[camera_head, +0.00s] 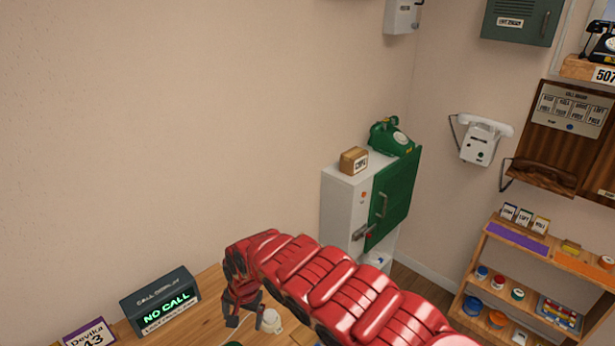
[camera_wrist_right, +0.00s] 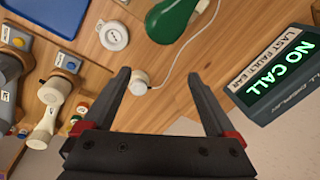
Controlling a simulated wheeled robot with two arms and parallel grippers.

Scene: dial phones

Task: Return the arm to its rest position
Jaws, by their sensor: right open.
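My right arm (camera_head: 335,280) is red and reaches in from the lower right of the head view. Its gripper (camera_head: 245,308) hangs over the wooden table, just right of the call display. In the right wrist view the two dark fingers of the right gripper (camera_wrist_right: 165,100) stand wide apart with nothing gripped. A small white knob-like piece (camera_wrist_right: 139,83) with a white cord shows between the fingers, beyond them. My left gripper is not in view.
The call display (camera_head: 160,301) reads "NO CALL" on the table (camera_head: 211,284). A green phone (camera_head: 391,138) sits on a cabinet (camera_head: 345,205) behind the arm. A shelf (camera_head: 520,250) with jars stands at right. In the wrist view, several handle-like pieces (camera_wrist_right: 50,95) lie at left.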

